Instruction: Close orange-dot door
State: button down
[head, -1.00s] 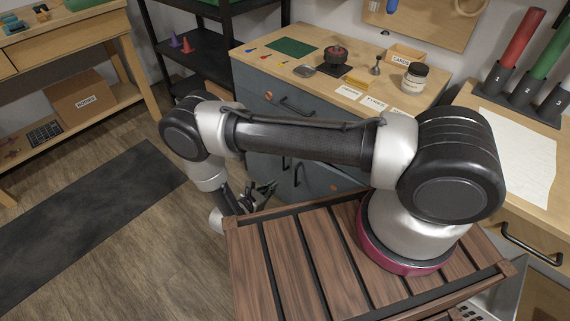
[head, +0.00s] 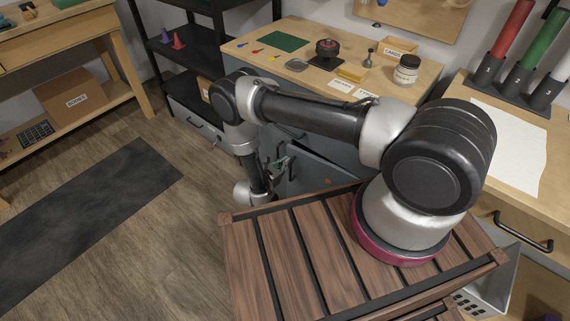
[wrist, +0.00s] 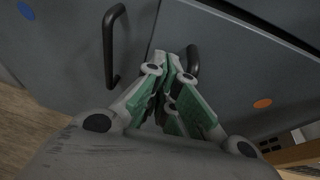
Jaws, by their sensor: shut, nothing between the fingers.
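The orange-dot door (wrist: 235,75) is a grey cabinet door with an orange dot (wrist: 262,103) and a black bar handle (wrist: 193,62). In the head view the door (head: 308,172) stands ajar, its top edge out from the cabinet front, with the dot (head: 327,181) low beside my wooden base. My gripper (wrist: 172,60) is shut and empty, its green-padded fingers together at the door's handle side, close to the handle. I cannot tell whether it touches. In the head view my gripper (head: 283,163) is small and partly hidden by my arm.
The neighbouring grey door (wrist: 60,50) bears a blue dot (wrist: 26,11) and a black handle (wrist: 113,45), just left of my fingers. The worktop (head: 290,32) above holds a jar (head: 407,70) and small parts. Floor with a dark mat (head: 90,215) is clear at left.

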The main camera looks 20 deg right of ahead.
jog(key=shift+w+d, duration=0.2)
jog(key=shift+d, duration=0.05)
jog(key=shift+m+g+h, duration=0.5)
jog(key=shift+m+g, duration=0.2)
jog(key=w+d, duration=0.3)
jog(key=shift+d, duration=0.2)
jog(key=shift+w+d+r, duration=0.1)
jog(key=shift+w, duration=0.05)
send_near(290, 156)
jog(key=a, duration=0.1)
jog(key=s+a+f, duration=0.1)
jog(key=a, duration=0.1)
jog(key=shift+s, duration=0.25)
